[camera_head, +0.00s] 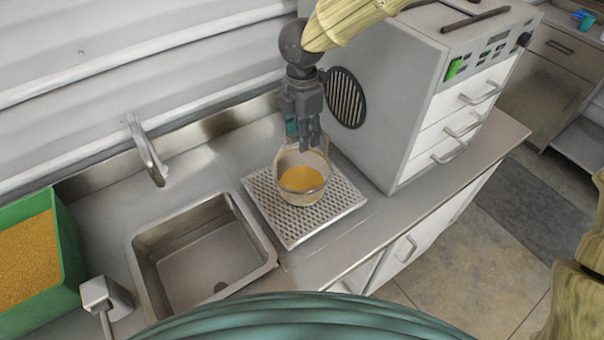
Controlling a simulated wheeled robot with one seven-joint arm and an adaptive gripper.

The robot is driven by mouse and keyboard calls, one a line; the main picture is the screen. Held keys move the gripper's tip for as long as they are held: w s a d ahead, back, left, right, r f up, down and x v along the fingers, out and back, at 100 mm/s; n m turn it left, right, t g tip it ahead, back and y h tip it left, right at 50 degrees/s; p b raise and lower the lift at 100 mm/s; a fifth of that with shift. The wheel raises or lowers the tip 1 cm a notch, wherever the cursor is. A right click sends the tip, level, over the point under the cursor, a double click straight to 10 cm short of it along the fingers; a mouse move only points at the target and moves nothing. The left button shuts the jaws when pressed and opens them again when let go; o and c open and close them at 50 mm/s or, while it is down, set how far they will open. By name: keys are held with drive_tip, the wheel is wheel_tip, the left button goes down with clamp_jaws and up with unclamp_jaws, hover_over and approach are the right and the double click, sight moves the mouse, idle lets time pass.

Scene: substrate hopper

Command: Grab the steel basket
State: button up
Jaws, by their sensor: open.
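The steel basket (301,199) appears as a small round container with a pale wall and orange-yellow contents. It stands upright on a perforated metal drain tray (268,215) on the counter. A thin rim or handle shows at its upper edge. My gripper (309,143) points down from above, with its fingers at the far upper side of the basket, close to the rim. The jaws are open. I cannot tell whether a finger touches the rim or is in front of or behind it.
A sink (205,262) with a faucet (148,155) lies left of the tray. A large grey cabinet (395,110) with white drawers stands close on the right. A green bin (62,245) of yellow grains is at far left. The counter's front edge is near the tray.

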drive_tip(key=shift+c, duration=0.2)
clamp_jaws()
drive_tip(key=shift+r, duration=0.1)
